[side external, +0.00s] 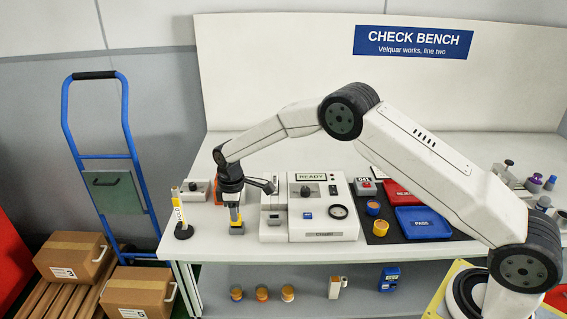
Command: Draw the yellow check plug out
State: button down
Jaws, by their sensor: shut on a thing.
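My gripper (234,203) points down at the left part of the bench, left of the white tester. It is shut on a small yellow piece, which I take to be the yellow check plug (235,214). A small grey block (237,229) shows directly below the yellow piece. I cannot tell whether the plug is still seated in it or apart from it. The fingers hide part of the plug. The white tester (345,229) has a display reading READY (311,177).
A post with a yellow label (178,208) stands close on the left, on a black foot. A small white box with a knob (191,196) lies behind. Right of the tester are a blue PASS tray (424,229), a red tray (393,190) and small yellow-and-blue parts (380,228).

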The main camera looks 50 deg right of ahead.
jog(key=shift+r, duration=1.5)
jog(key=shift+r, duration=1.1)
jog(key=shift+r, duration=0.25)
dwell(0.3)
notch_tip(320, 180, up, 7)
jog(key=shift+f, duration=0.15)
dwell(1.0)
dwell(0.5)
